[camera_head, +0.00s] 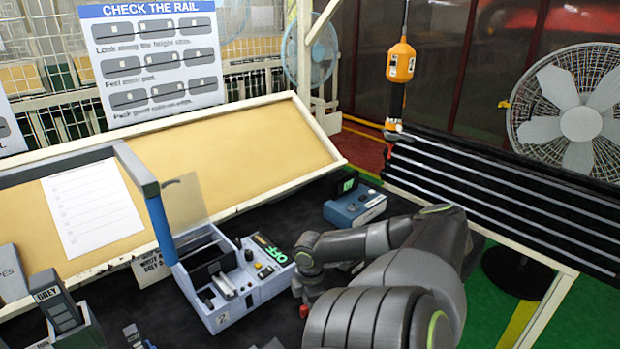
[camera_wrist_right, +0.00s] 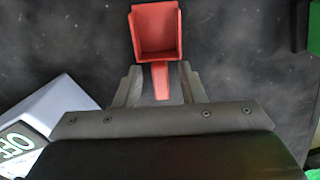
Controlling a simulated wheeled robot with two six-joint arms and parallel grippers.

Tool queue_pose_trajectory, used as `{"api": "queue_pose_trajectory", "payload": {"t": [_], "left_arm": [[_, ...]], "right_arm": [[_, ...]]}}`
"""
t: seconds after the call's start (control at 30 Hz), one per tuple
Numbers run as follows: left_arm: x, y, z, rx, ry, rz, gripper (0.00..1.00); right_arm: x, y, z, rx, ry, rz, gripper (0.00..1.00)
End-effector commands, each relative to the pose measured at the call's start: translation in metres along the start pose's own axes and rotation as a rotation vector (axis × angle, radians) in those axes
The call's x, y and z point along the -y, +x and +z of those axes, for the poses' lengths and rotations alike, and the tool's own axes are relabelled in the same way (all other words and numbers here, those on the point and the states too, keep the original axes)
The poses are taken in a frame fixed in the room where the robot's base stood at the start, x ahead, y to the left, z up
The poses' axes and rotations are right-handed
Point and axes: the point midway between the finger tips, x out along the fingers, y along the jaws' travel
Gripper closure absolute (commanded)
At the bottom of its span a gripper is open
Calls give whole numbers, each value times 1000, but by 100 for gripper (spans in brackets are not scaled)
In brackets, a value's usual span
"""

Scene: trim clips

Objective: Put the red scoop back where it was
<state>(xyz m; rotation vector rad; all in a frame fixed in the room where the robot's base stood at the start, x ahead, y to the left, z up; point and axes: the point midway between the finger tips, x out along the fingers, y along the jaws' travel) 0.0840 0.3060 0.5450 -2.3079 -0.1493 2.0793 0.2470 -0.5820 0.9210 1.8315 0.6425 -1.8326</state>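The red scoop (camera_wrist_right: 156,32) lies on the dark work surface in the right wrist view, its square bowl away from me and its handle pointing back towards my gripper. My right gripper (camera_wrist_right: 161,80) is open, with one finger on each side of the handle and a gap on both sides. I cannot tell the height of the fingers above the surface. My left gripper is not in view.
The device with a green OFF display (camera_head: 268,249) stands just left of my right gripper. A blue box (camera_head: 354,206) sits behind the arm. A holder marked GREY (camera_head: 58,305) is at the left. A slatted black rack (camera_head: 500,190) stands at the right.

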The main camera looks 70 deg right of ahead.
Motion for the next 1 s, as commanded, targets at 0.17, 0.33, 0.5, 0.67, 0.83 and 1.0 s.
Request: {"api": "queue_pose_trajectory", "payload": {"t": [0.17,0.33,0.5,0.67,0.83,1.0], "left_arm": [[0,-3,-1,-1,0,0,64],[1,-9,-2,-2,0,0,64],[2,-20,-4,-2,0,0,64],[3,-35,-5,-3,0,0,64],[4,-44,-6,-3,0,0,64],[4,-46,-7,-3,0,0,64]], "right_arm": [[0,-21,1,5,-5,1,64],[0,-48,1,6,-5,0,64],[0,-75,1,6,-4,0,64],[0,-100,1,5,-2,0,64],[0,-114,0,2,-1,-1,64],[0,-118,0,0,-1,0,64]]}}
